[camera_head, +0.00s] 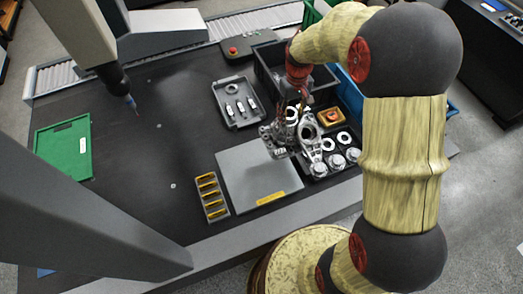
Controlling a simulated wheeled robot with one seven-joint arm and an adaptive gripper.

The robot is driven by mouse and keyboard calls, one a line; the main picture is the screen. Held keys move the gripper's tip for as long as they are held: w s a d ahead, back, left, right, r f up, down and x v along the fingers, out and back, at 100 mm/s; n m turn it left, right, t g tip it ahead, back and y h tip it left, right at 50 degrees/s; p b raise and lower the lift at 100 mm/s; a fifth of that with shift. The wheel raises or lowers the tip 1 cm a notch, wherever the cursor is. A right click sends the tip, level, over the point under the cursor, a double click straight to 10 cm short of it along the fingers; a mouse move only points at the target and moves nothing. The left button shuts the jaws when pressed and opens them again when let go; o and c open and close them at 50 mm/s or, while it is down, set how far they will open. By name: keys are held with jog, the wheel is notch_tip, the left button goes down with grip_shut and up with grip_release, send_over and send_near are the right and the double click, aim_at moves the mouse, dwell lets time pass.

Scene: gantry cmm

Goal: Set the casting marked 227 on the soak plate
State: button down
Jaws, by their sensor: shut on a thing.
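The soak plate is probably the flat grey square plate (248,182) with a yellow label on its front edge; its top looks bare. My gripper (291,122) is above the seam between this plate's back right corner and a black tray of parts. It is shut on a grey metal casting (272,137), partly hidden by the fingers. The casting overlaps the plate's far right corner in the picture; I cannot tell whether it touches anything. Its mark is too small to read. Another grey casting with a round hole (309,134) shows just right of the gripper.
The black tray (352,168) holds several round parts and rings. A grey tray (244,121) with small parts lies behind the plate. A rack of yellow strips (211,198) stands left of it.

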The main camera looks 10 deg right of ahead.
jog(key=a+f, duration=0.1)
jog(key=a, duration=0.2)
jog(key=a+f, duration=0.1)
jog(key=a, duration=0.2)
jog(key=s+a+f+b, duration=0.1)
jog(key=a, duration=0.1)
jog(key=shift+a+f, duration=0.25)
jog(key=shift+a, duration=0.15)
jog(key=a+f+b, duration=0.2)
jog(key=a+f, duration=0.3)
jog(key=f, duration=0.4)
jog(key=shift+s, duration=0.25)
jog(key=c, duration=1)
grip_release()
jog(key=shift+s+f, duration=0.2)
notch_tip(320, 180, up, 12)
jog(key=shift+r+p, duration=0.15)
jog(key=shift+p, duration=0.95)
